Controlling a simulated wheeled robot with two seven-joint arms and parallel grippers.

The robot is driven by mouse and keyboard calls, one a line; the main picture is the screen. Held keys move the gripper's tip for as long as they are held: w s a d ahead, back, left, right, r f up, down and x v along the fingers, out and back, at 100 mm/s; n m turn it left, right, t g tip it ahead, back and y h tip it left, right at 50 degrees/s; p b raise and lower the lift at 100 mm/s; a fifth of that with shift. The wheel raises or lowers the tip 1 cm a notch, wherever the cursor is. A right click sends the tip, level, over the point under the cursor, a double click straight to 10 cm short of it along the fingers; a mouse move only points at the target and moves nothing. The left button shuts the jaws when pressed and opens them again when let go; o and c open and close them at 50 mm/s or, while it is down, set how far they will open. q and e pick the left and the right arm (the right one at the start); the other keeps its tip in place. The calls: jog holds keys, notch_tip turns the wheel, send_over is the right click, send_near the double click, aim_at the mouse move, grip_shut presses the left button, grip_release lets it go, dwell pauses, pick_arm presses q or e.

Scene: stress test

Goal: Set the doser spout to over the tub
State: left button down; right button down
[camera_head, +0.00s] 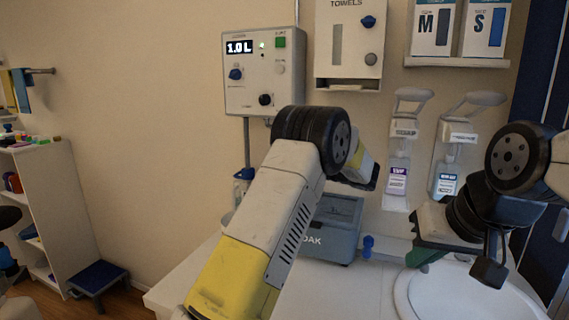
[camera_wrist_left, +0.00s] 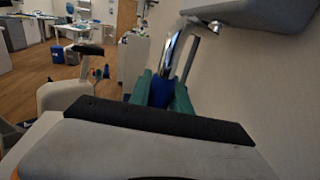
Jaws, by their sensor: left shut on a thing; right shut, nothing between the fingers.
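The white doser box (camera_head: 262,72) with a "1.0 L" display hangs on the wall. Below it, a blue grip (camera_head: 243,174) shows at the left edge of my left arm. In the left wrist view, my left gripper (camera_wrist_left: 160,95) has green fingers shut on the blue grip (camera_wrist_left: 158,88) of the chrome spout (camera_wrist_left: 172,52). The grey-blue tub (camera_head: 335,245), lettered "OAK" where visible, stands on the counter, partly behind my left arm. That arm hides the spout's end, so I cannot tell what it is over. My right gripper (camera_head: 420,255) is shut and empty above the sink.
A white round sink (camera_head: 465,292) is at the lower right of the counter. Two soap dispensers (camera_head: 397,180) (camera_head: 446,180), a towel box (camera_head: 348,45) and glove boxes (camera_head: 435,30) are on the wall. A shelf unit (camera_head: 60,205) and blue step stool (camera_head: 98,275) stand left.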

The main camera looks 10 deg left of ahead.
pick_arm(q)
jog(key=shift+w+d+f, duration=0.1)
jog(key=shift+w+d, duration=0.3)
jog(key=shift+d, duration=0.4)
jog(key=shift+w+d, duration=0.4)
jog(key=shift+d, duration=0.45)
jog(key=c, duration=1.2)
grip_release()
jog(key=shift+d, duration=0.1)
jog(key=v, duration=0.7)
jog(key=shift+s+d, duration=0.15)
jog(key=shift+d, duration=0.05)
